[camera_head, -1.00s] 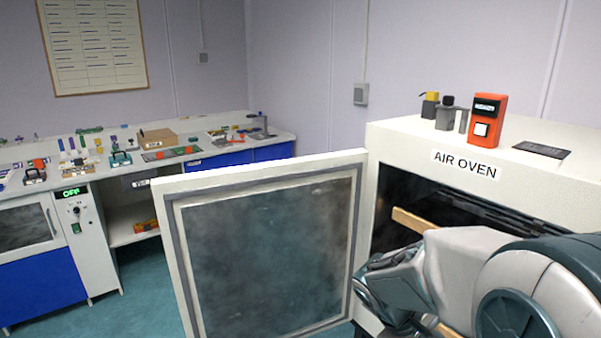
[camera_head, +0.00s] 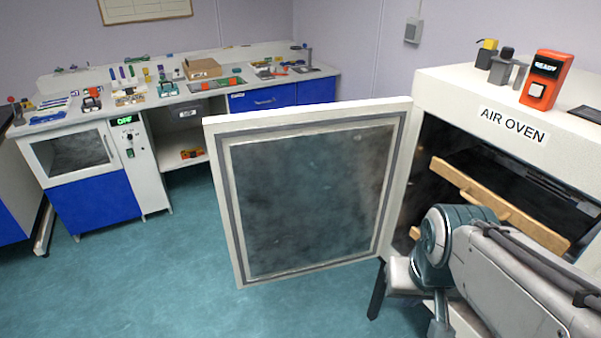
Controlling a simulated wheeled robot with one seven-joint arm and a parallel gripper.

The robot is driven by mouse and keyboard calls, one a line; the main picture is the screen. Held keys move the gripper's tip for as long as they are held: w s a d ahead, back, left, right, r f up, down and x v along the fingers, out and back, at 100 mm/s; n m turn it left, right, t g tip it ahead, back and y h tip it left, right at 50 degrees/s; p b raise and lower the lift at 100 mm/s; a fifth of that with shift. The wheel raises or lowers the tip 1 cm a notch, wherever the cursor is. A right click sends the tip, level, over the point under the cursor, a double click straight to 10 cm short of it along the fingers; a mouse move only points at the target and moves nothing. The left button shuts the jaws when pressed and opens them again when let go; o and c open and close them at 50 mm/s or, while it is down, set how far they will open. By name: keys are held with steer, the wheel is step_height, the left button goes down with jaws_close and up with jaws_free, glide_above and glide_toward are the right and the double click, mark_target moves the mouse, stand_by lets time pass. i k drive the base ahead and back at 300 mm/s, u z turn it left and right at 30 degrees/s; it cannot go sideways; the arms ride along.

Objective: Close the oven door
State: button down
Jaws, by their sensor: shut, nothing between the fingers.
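The air oven (camera_head: 460,95) is a white box labelled AIR OVEN at the right of the head view. Its oven door (camera_head: 312,200) stands wide open, swung out to the left, with its grey-framed dark window panel facing me. The hinge edge is at the oven's left front side. My arm (camera_head: 500,275) reaches in from the lower right, in front of the oven opening and to the right of the door. A gap of floor shows beneath the door. My gripper's fingers are not visible; the wrist runs down to the bottom edge of the picture.
A wooden tray or rack edge (camera_head: 490,203) shows in the oven opening. An orange READY device (camera_head: 545,80) and small grey items stand on the oven top. A cluttered bench (camera_head: 350,70) and a small blue-fronted unit (camera_head: 95,200) stand behind. The floor (camera_head: 185,270) left of the door is clear.

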mark_target(306, 190)
steer(key=u, duration=1.95)
steer(key=i, duration=3.15)
steer(key=z, duration=4.35)
